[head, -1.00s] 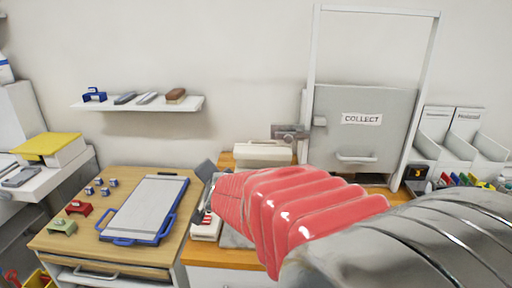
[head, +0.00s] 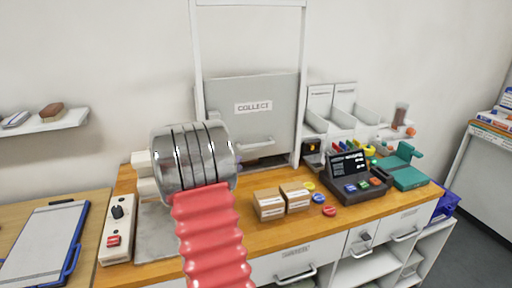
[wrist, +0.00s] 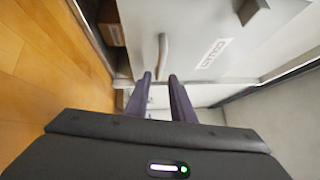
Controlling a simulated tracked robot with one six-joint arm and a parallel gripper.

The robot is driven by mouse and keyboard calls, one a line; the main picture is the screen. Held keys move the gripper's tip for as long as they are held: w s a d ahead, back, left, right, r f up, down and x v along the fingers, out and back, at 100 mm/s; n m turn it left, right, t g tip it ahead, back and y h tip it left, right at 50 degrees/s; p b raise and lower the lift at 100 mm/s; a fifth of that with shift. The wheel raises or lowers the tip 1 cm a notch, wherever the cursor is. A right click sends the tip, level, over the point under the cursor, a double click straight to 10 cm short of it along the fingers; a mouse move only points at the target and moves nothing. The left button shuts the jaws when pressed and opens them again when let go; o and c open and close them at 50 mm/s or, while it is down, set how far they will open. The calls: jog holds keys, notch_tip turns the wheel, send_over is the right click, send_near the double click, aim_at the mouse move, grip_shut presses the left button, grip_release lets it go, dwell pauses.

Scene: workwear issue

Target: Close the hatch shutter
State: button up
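The hatch shutter (head: 285,112) is a grey panel labelled COLLECT in a tall white frame, seen in the head view. Its bar handle (head: 255,141) is near the lower edge, and a narrow dark gap shows between that edge and the counter. In the wrist view the shutter (wrist: 205,25) and its handle (wrist: 163,52) appear close and tilted. My gripper (wrist: 160,76) has its two dark fingers apart, with nothing between them. The handle lies just beyond the fingertips, roughly in line with the gap; contact is unclear. My arm hides the gripper in the head view.
On the wooden counter (head: 235,232), two small cardboard boxes (head: 268,204) stand right of my arm. Coloured discs (head: 318,198), a dark register (head: 360,185) and a teal device (head: 404,170) lie further right. A switch box (head: 117,228) stands at left. A brown item shows in the hatch gap.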

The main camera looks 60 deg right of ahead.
aim_at(256, 146)
jog(key=shift+s+d+f+m+g, duration=0.1)
jog(key=shift+s+d+m+g, duration=0.1)
jog(key=shift+s+m+g, duration=0.25)
jog(key=shift+d, duration=0.1)
jog(key=shift+t, duration=0.25)
jog(key=d, duration=0.4)
jog(key=d+r, duration=0.1)
jog(key=d, duration=0.8)
jog(key=shift+s+d+r, duration=0.1)
jog(key=shift+d+r, duration=0.15)
jog(key=shift+r, duration=0.1)
grip_shut()
